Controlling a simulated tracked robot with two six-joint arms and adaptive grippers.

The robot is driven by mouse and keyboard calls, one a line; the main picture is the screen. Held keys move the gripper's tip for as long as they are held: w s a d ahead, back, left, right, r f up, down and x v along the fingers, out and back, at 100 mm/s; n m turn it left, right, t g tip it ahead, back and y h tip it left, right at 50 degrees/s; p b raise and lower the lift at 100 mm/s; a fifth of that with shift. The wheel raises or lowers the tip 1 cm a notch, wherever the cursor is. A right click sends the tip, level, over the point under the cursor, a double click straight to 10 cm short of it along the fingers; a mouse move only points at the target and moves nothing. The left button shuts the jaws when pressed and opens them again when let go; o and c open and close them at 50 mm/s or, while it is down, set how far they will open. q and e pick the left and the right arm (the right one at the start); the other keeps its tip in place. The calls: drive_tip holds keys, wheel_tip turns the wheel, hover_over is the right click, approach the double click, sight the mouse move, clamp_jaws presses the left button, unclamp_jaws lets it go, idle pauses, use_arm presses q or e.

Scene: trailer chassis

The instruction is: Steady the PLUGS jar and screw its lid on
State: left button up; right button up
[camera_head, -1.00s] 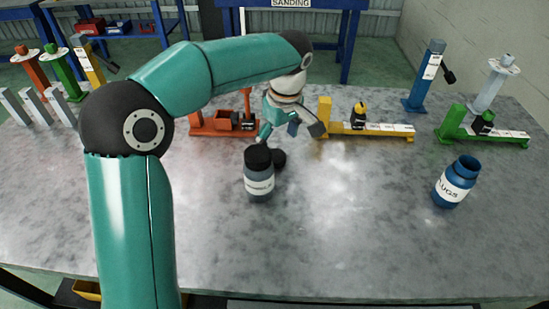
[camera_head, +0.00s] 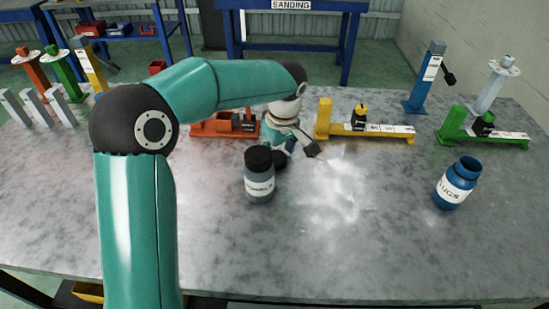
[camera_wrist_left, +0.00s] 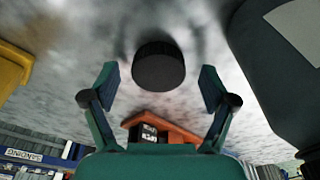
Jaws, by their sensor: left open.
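The PLUGS jar (camera_head: 455,184) is blue, open-topped and without a lid, and stands alone on the right part of the table. A black round lid (camera_head: 279,159) lies on the table behind the grey jar, partly hidden by it. My left gripper (camera_head: 296,151) is low over the table near this lid, pointing down. In the left wrist view, my gripper's fingers (camera_wrist_left: 160,80) are spread wide, with the black lid (camera_wrist_left: 158,66) between and just beyond the tips, not gripped. My right gripper is not in view.
A dark grey jar (camera_head: 259,178) with a black lid on stands close beside the loose lid; its label is unreadable. Orange (camera_head: 215,128), yellow (camera_head: 370,131) and green (camera_head: 485,136) fixtures stand behind. The table front is clear.

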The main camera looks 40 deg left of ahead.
sight(276, 158)
use_arm(q)
drive_tip(key=c, duration=0.9)
drive_tip(key=shift+o, duration=0.2)
wheel_tip(276, 158, up, 20)
drive_tip(key=p, duration=0.4)
